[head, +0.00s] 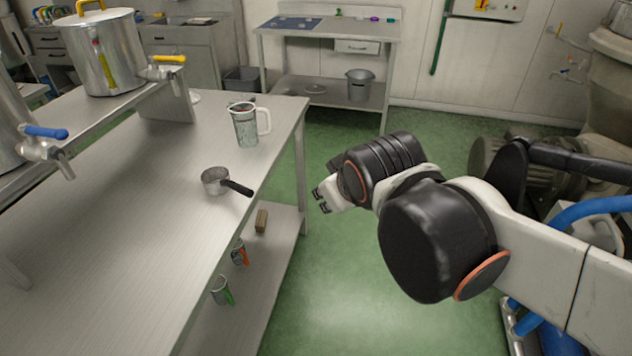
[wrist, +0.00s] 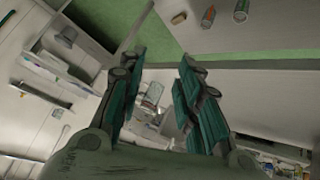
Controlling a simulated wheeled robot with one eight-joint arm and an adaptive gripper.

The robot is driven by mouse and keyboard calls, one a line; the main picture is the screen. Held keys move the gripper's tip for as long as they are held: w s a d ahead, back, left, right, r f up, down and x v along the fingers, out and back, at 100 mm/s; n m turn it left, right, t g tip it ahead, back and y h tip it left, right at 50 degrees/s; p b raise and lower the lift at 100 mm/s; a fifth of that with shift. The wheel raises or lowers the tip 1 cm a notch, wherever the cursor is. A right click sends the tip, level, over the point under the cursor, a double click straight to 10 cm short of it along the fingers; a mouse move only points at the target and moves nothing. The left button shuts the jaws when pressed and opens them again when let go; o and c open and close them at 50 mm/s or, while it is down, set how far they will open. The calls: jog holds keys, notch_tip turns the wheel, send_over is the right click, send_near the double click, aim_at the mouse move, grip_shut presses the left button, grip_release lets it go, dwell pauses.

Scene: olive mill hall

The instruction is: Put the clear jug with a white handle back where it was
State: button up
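The clear jug with a white handle (head: 245,127) stands upright on the steel table (head: 150,215), near its right edge and far corner. Its handle points right. A clear vessel, probably this jug (wrist: 152,96), shows in the wrist view beyond the gap between the fingers. My gripper (head: 320,200) is to the right of the table's edge, over the aisle, apart from the jug. In the wrist view my gripper (wrist: 162,60) has its fingers spread with nothing between them.
A saucepan (head: 215,181) sits nearer on the tabletop. A workbench (head: 335,28) stands behind. Green floor (head: 340,270) is clear beside the table.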

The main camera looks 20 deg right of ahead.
jog(key=s+a+f+m+g+y, duration=0.1)
jog(key=s+a+f+m, duration=0.1)
jog(key=s, duration=0.3)
jog(key=shift+s+a+f, duration=0.2)
jog(key=shift+s+a, duration=0.2)
jog(key=shift+a, duration=0.15)
